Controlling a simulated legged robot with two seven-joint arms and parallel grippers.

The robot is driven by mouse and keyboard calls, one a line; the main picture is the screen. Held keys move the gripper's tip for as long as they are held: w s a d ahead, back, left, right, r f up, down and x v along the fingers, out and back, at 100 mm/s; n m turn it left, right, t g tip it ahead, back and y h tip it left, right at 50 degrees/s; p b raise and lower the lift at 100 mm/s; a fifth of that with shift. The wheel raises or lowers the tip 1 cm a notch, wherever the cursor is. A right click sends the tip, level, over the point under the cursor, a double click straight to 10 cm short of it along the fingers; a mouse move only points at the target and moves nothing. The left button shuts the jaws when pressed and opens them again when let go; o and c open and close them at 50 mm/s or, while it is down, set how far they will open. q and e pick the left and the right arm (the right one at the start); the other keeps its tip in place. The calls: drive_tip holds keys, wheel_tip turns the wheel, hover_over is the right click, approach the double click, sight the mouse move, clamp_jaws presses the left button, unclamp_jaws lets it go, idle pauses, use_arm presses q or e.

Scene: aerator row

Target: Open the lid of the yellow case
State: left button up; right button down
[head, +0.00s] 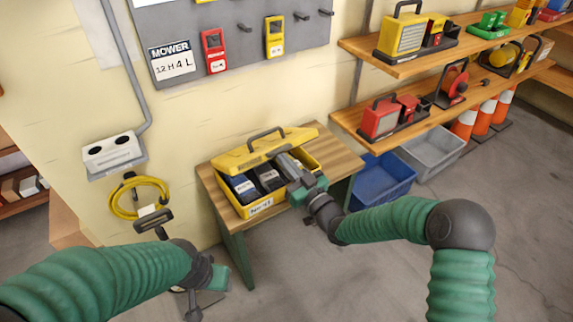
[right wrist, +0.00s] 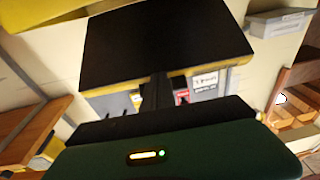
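The yellow case (head: 236,204) stands on a small wooden-topped table with green legs against the wall. Its yellow lid (head: 243,157), with a dark carry handle, is tilted up at the back, and dark items with labels show inside. My right gripper (head: 288,165) reaches over the case's right part, with its fingers close to the lid's underside. Contact is unclear. In the right wrist view the lid's black underside (right wrist: 160,50) hangs above, and the fingers (right wrist: 160,92) look together with nothing between them. My left gripper (head: 216,280) is left of the table, away from the case; its fingers are unclear.
A blue bin (head: 382,180) and a grey bin (head: 432,152) stand on the floor right of the table (head: 340,164). Wooden shelves (head: 400,127) with tools are at the right. A yellow cable (head: 116,200) hangs on the wall at left. The front floor is clear.

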sight(278, 149)
drive_tip(key=shift+w+a+r, duration=0.25)
drive_tip(key=shift+r, duration=0.25)
drive_tip(key=shift+w+a+r, duration=0.2)
drive_tip(key=shift+w+r, duration=0.05)
drive_tip(key=shift+r, duration=0.2)
drive_tip(key=shift+w+a+r+p, duration=0.25)
drive_tip(key=shift+w+a+r, duration=0.1)
drive_tip(key=shift+r, duration=0.15)
drive_tip(key=shift+w+a+r+p, duration=0.25)
drive_tip(key=shift+w+r, duration=0.05)
drive_tip(key=shift+r, duration=0.15)
drive_tip(key=shift+w+a+r, duration=0.15)
drive_tip(key=shift+w, duration=0.1)
drive_tip(key=shift+w+a+r, duration=0.85)
drive_tip(key=shift+w+r, duration=0.05)
drive_tip(key=shift+w, duration=0.15)
